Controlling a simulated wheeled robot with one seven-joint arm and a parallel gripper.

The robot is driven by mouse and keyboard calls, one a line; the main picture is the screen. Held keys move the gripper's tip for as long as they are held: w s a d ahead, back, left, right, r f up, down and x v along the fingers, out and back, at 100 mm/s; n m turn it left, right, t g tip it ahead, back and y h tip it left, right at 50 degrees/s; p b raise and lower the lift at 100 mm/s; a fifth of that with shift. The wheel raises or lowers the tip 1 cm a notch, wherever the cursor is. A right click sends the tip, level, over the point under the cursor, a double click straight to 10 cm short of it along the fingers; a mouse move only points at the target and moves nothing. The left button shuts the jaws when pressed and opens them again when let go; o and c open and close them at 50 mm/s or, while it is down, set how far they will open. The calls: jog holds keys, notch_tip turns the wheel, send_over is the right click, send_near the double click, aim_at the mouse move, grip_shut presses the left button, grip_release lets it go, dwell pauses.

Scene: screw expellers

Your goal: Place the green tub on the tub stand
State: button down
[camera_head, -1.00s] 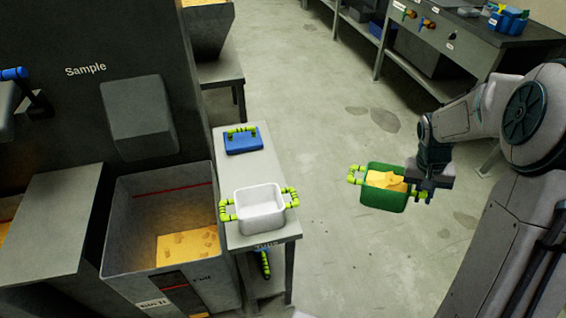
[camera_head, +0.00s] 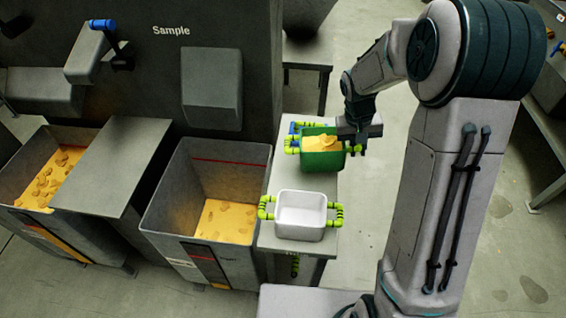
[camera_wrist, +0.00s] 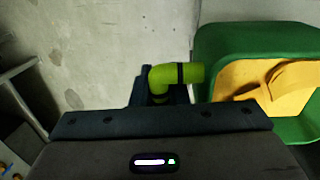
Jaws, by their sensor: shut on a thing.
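The green tub (camera_head: 322,160) holds yellow pieces and has lime-green handles at its sides. My gripper (camera_head: 356,146) is shut on its right handle in the head view. The wrist view shows the lime handle (camera_wrist: 175,76) at the jaws and the green tub (camera_wrist: 225,45) beside it. The tub appears upright, over the back part of a narrow grey table (camera_head: 268,240), which seems to be the tub stand. I cannot tell whether the tub touches the table top. It covers most of a blue item (camera_head: 294,127) behind it.
A white empty tub (camera_head: 301,216) with lime handles stands at the front of the table. Left of it is an open grey bin (camera_head: 165,205) with yellow pieces, and another bin (camera_head: 22,165) farther left. A dark wall labelled Sample (camera_head: 171,31) stands behind.

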aim_at(338, 162)
jog(key=a+r+n+p, duration=0.1)
jog(key=r, duration=0.1)
jog(key=a+r+n+p, duration=0.1)
jog(key=a+r+n, duration=0.1)
jog(key=shift+s+a+y+p, duration=0.15)
jog(key=shift+a+y+p, duration=0.15)
jog(key=f, duration=0.2)
jog(key=a+f, duration=0.1)
jog(key=f, duration=0.2)
jog(key=shift+f, duration=0.3)
jog(key=shift+f+b, duration=0.3)
jog(key=shift+f, duration=1.9)
jog(key=shift+t, duration=0.3)
jog(key=c, duration=1.4)
grip_release()
